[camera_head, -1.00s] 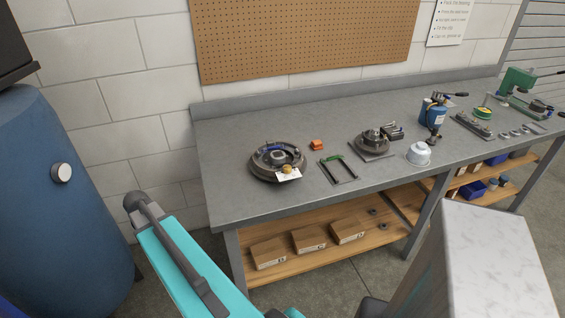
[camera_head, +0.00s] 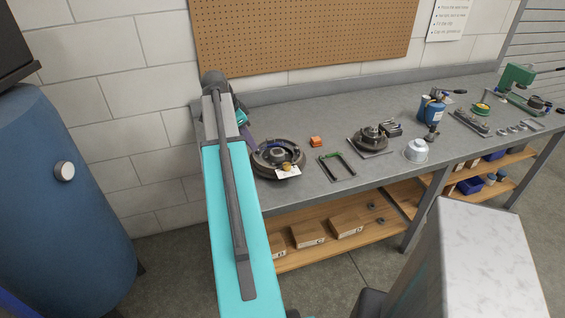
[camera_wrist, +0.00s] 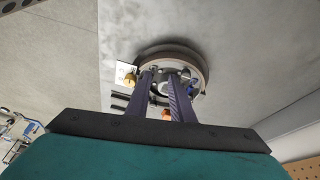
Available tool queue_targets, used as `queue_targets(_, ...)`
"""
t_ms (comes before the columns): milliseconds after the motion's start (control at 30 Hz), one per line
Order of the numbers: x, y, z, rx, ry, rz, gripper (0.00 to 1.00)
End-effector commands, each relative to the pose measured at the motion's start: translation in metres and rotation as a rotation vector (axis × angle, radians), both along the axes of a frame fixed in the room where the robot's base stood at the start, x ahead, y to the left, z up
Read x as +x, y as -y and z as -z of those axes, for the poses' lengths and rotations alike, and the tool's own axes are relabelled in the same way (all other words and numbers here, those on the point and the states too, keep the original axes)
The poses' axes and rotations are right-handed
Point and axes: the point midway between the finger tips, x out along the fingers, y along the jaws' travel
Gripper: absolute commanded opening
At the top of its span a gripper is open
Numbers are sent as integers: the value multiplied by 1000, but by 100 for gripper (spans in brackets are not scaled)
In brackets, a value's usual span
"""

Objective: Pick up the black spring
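The round brake assembly (camera_head: 278,158) lies at the left part of the bench, with a white tag and a yellow knob at its front. It shows in the wrist view (camera_wrist: 200,68) beyond my fingers. I cannot make out a black spring for certain; small parts inside the assembly are too small or hidden behind my fingers. My gripper (camera_wrist: 164,76) has its two purple fingers apart, with nothing visible held between them. In the head view my gripper (camera_head: 251,141) is at the left edge of the assembly, partly hidden by my arm.
The grey workbench (camera_head: 310,185) stands against the wall under a pegboard (camera_head: 300,40). A blue tank (camera_head: 70,200) stands at left.

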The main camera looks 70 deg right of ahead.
Motion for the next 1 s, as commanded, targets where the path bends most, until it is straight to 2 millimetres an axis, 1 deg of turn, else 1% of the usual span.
queue_targets(33, -14, 11, -11, -15, 3, 52, 21)
queue_targets(100, -28, 19, -22, -30, 5, 107, 21)
queue_targets(200, -41, 25, -31, -43, 8, 157, 21)
queue_targets(300, -47, 28, -35, -50, 10, 179, 21)
queue_targets(733, -48, 28, -32, -49, 9, 178, 21)
queue_targets(867, -50, 30, -24, -48, 8, 177, 21)
queue_targets(1000, -55, 33, -11, -47, 7, 178, 21)
